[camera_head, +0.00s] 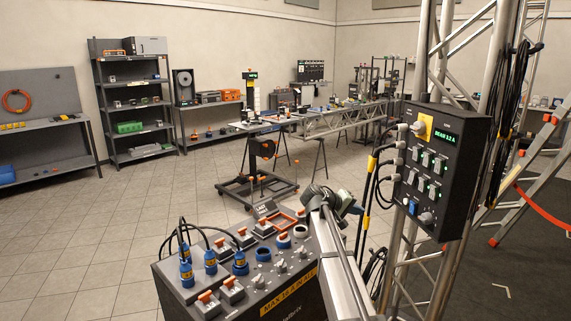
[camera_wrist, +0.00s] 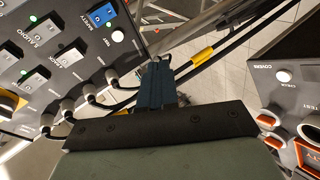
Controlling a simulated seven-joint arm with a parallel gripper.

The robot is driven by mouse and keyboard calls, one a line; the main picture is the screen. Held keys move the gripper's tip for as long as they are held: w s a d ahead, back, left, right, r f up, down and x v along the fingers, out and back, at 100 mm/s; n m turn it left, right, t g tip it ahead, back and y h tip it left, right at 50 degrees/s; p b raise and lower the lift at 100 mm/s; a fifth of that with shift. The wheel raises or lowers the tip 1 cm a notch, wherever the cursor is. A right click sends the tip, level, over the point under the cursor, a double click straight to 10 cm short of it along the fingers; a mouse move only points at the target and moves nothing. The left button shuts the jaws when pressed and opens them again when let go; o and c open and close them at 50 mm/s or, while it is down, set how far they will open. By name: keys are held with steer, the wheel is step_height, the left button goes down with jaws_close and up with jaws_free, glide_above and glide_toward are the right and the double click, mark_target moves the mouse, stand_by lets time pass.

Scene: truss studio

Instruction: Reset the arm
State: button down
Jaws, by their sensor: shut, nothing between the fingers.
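My gripper (camera_head: 354,208) is at the end of my arm, between the distribution box and the truss-mounted panel. In the wrist view my gripper (camera_wrist: 157,64) shows its dark fingers together, with nothing between them. The fingertips point at the gap between the two panels, near black cables with yellow bands. No touch with either panel shows. In the head view the gripper is small and partly hidden by its own wrist.
The black panel (camera_head: 440,165) with switches, plugs and a green display hangs on the truss (camera_head: 398,262) at right. It also shows in the wrist view (camera_wrist: 84,42). The distribution box (camera_head: 335,307) stands in front, with blue plugs and orange-handled switches. Open tiled floor (camera_head: 110,240) lies left.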

steer(key=s+a+f+g+y, duration=0.1)
steer(key=s+a+f+y, duration=0.2)
steer(key=s+f, duration=0.75)
steer(key=s+a+f+g+y, duration=0.25)
steer(key=s+f, duration=0.35)
steer(key=f, duration=0.9)
steer(key=s+a+f+g+y, duration=0.1)
steer(key=s+a+f+y, duration=0.3)
steer(key=s+f, duration=0.65)
steer(key=s+f+g, duration=0.2)
steer(key=s+f, duration=0.6)
steer(key=s, duration=0.4)
steer(key=s+f+m+g+y, duration=0.1)
steer(key=s+f+g, duration=0.2)
steer(key=s+f, duration=0.4)
steer(key=s+d+f+m+g+y, duration=0.1)
steer(key=s+f, duration=0.7)
steer(key=s, duration=1)
steer(key=shift+s+f+g, duration=0.3)
steer(key=shift+s+g, duration=0.1)
steer(key=shift+g, duration=0.35)
